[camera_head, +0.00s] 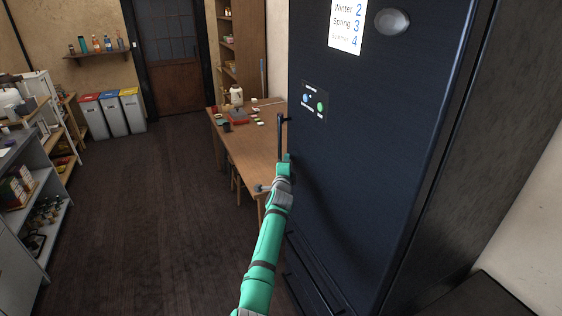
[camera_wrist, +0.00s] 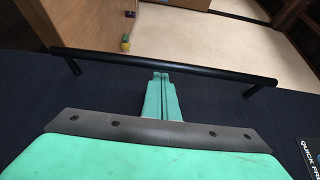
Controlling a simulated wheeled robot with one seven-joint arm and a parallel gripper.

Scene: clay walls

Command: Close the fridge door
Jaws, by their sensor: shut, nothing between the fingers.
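The fridge door (camera_head: 340,150) is a tall dark blue panel on the right of the head view. Its black bar handle (camera_head: 280,137) stands on its left edge. A dark seam runs between the door and the fridge body (camera_head: 450,150); I cannot tell how wide any gap is. My gripper (camera_head: 286,160) is shut and empty beside the door, near the lower end of the handle. In the wrist view, the fingers (camera_wrist: 162,76) point toward the handle bar (camera_wrist: 165,62), with the dark door behind. I cannot tell whether they touch the bar or the door.
A wooden table (camera_head: 257,152) with small items stands behind the handle side. Bins (camera_head: 112,114) and a brown door (camera_head: 178,70) are at the back. Shelving (camera_head: 45,200) lines the left. The dark floor (camera_head: 140,220) between is clear.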

